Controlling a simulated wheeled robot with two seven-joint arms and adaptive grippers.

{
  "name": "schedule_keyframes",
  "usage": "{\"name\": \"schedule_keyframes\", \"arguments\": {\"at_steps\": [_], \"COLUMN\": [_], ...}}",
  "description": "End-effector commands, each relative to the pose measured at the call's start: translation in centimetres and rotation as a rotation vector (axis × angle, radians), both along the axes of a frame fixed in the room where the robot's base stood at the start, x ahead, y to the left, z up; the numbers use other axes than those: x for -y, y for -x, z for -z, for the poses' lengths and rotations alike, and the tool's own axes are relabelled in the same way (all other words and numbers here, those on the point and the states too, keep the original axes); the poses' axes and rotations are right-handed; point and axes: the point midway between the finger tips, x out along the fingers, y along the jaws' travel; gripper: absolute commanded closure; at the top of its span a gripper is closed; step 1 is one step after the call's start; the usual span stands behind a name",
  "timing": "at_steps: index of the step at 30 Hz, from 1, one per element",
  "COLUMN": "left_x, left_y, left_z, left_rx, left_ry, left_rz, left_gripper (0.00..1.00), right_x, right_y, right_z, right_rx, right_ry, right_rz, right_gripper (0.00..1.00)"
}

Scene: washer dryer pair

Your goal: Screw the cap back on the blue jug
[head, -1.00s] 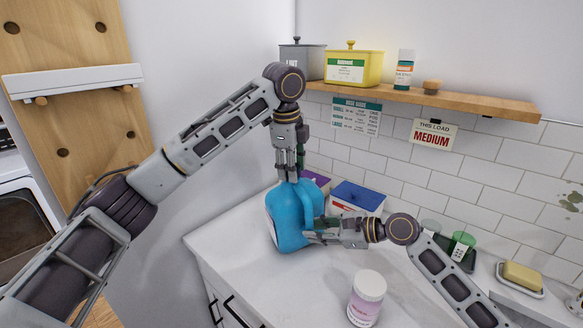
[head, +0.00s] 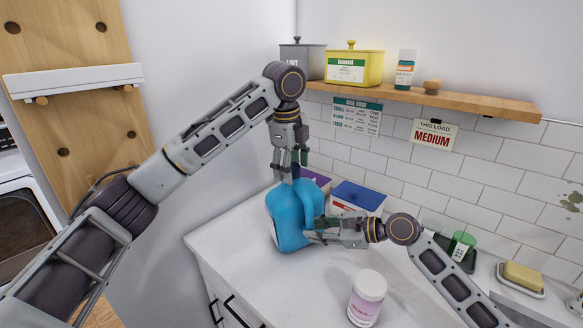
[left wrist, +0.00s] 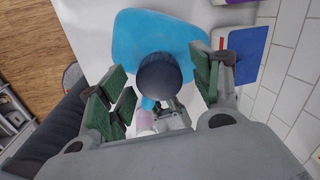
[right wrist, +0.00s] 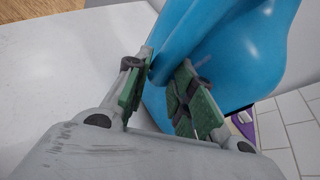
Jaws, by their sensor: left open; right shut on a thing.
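The blue jug (head: 284,215) stands upright on the white counter. It also shows in the left wrist view (left wrist: 150,35) and fills the upper part of the right wrist view (right wrist: 235,55). A dark round cap (left wrist: 159,77) sits over the jug's top in the left wrist view, between my open left fingers. My left gripper (head: 291,172) points straight down just above the jug's top, with its green pads (left wrist: 158,85) apart on both sides of the cap. My right gripper (head: 312,235) is shut on the jug's handle from the right; its pads (right wrist: 155,95) press around it.
A white jar with a pink label (head: 367,298) stands in front on the counter. A blue-topped box (head: 357,196) and a purple box lie behind the jug. A shelf (head: 440,98) above holds tins and a bottle. A soap dish (head: 520,280) is at right.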

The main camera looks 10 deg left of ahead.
Motion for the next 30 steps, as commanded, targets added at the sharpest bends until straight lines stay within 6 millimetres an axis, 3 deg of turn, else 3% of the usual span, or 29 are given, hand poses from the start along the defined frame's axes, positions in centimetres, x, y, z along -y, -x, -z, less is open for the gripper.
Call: {"name": "schedule_keyframes", "arguments": {"at_steps": [30], "left_x": [-0.5], "left_y": [1.5], "left_z": [-9.2], "left_rx": [0.002], "left_ry": [-0.001], "left_rz": [0.0], "left_gripper": [0.36], "right_x": [0.0], "right_y": [0.0], "right_z": [-0.1], "right_rx": [0.002], "right_ry": [-0.002], "right_rz": [0.0], "right_gripper": [1.0]}}
